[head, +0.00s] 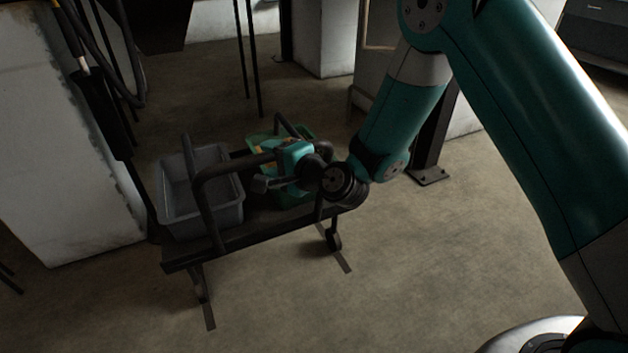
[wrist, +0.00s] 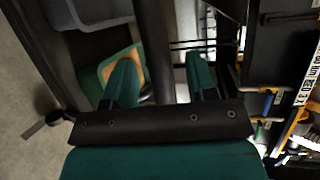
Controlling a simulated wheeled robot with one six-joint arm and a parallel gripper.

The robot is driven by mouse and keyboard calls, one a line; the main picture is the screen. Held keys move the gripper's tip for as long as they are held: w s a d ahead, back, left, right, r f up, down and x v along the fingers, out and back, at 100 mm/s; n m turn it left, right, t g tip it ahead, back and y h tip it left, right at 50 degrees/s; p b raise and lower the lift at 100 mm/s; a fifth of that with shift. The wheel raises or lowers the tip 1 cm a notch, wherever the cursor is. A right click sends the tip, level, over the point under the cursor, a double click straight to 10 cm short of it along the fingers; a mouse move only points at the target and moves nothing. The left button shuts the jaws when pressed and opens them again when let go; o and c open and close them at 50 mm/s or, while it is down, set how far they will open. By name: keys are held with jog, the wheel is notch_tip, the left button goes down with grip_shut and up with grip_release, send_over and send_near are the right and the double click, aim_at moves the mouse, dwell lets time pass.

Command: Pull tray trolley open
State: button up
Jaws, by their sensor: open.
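The tray trolley (head: 240,240) is a low dark metal frame on wheels. A bent tubular handle (head: 205,205) rises along its near side. A grey tray (head: 225,214) sits at its left and a green tray (head: 262,140) at its right, partly hidden by my gripper. My gripper (head: 268,170) is at the upper right of the handle. In the wrist view, the dark handle bar (wrist: 152,40) passes between the two spread green fingers of my gripper (wrist: 162,75), with gaps on both sides. The green tray (wrist: 92,82) shows beyond the left finger.
A pale wall panel (head: 65,150) stands close to the trolley's left. A dark post with a foot plate (head: 428,175) stands to the right. Open concrete floor (head: 400,280) lies in front. Shelving with labels and coloured items (wrist: 275,100) shows at the right of the wrist view.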

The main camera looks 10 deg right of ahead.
jog(key=b+v, duration=1.5)
jog(key=b, duration=0.4)
jog(key=shift+b, duration=0.4)
jog(key=shift+s, duration=0.1)
